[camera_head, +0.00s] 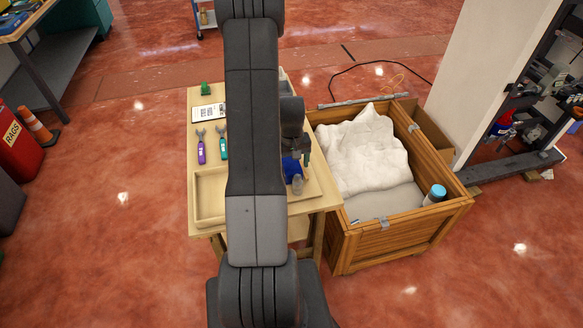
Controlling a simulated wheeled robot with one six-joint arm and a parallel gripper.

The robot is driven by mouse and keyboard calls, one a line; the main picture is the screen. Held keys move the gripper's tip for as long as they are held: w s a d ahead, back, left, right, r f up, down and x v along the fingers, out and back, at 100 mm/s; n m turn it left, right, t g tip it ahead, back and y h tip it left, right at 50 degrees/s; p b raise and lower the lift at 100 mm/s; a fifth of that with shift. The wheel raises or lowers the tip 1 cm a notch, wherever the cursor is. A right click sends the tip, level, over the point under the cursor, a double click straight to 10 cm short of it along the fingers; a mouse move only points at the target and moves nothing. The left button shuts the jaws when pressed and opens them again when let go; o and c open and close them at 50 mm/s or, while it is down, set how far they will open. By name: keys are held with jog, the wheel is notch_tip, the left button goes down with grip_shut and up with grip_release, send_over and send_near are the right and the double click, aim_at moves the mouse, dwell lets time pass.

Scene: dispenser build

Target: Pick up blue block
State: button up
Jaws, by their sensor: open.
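The blue block (292,170) shows as a small blue patch on the right part of the small wooden table (222,105), just right of my arm. Its left side is hidden behind my arm. My gripper (299,158) is directly over the block, pointing down. Its jaws are open, and the fingers are small and partly hidden. I cannot tell whether they touch the block or are around it.
A wooden crate (400,235) with white cloth (365,150) and a blue-capped container (434,195) stands to the right. On the table lie a purple wrench (201,150), a teal wrench (222,146), a white card (208,113) and an empty tray (209,171).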

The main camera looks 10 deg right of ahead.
jog(key=shift+f, duration=0.4)
jog(key=c, duration=1.3)
jog(key=shift+c, duration=1.1)
jog(key=shift+r, duration=0.15)
